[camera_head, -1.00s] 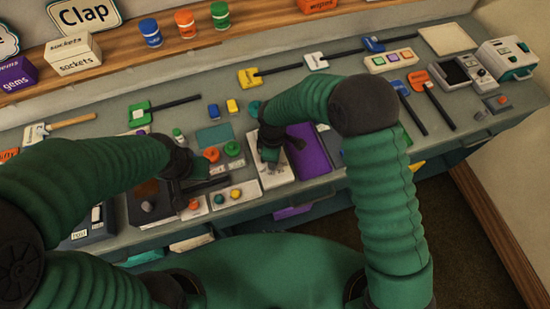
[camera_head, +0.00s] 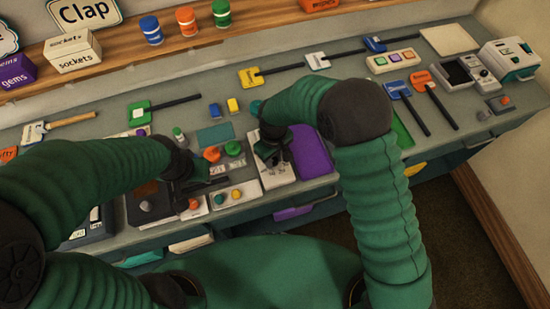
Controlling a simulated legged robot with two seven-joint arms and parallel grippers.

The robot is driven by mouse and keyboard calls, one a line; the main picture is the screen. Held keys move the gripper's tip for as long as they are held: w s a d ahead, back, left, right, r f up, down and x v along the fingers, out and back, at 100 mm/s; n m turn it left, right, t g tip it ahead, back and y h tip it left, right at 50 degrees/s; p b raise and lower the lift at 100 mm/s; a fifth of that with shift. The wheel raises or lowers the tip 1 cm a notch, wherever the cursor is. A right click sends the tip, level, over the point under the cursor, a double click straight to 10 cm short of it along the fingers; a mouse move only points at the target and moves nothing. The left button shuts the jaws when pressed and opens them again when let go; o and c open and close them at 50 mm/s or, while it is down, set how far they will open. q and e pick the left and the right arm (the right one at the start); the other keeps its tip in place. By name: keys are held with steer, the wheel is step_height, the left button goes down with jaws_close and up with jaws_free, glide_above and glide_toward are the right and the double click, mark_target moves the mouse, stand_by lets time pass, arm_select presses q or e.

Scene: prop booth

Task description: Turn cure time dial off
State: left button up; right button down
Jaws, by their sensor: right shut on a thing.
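A white panel (camera_head: 276,179) lies on the bench, left of a purple pad. My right gripper (camera_head: 272,161) is down on this panel and shut on a small part there, which looks like the cure time dial. The gripper hides most of the dial, so its pointer and any label cannot be read. My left gripper (camera_head: 200,184) is low over a dark box, beside small panels with coloured knobs. Its fingers are dark and partly hidden, so I cannot tell whether they are open.
The purple pad (camera_head: 312,152) is close on the right of the panel. An orange knob (camera_head: 211,154) and a green knob (camera_head: 233,148) stand to its left. Several flat tools lie along the bench (camera_head: 300,87). A wooden shelf (camera_head: 120,62) runs behind.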

steer(key=shift+w+a+r, duration=0.15)
steer(key=shift+w+r, duration=0.05)
steer(key=shift+w, duration=0.1)
steer(key=c, duration=1.5)
jaws_free()
steer(key=o, duration=0.4)
steer(key=shift+f, duration=0.1)
arm_select(q)
steer(key=shift+w+a+f, duration=0.1)
steer(key=shift+w+a, duration=0.05)
steer(key=shift+a, duration=0.15)
arm_select(e)
steer(key=shift+s, duration=0.1)
arm_select(q)
steer(key=shift+d+f+b, duration=0.1)
steer(key=shift+f+b, duration=0.75)
arm_select(e)
step_height(320, 180, up, 17)
steer(key=shift+a+f, duration=0.1)
steer(key=shift+f, duration=0.1)
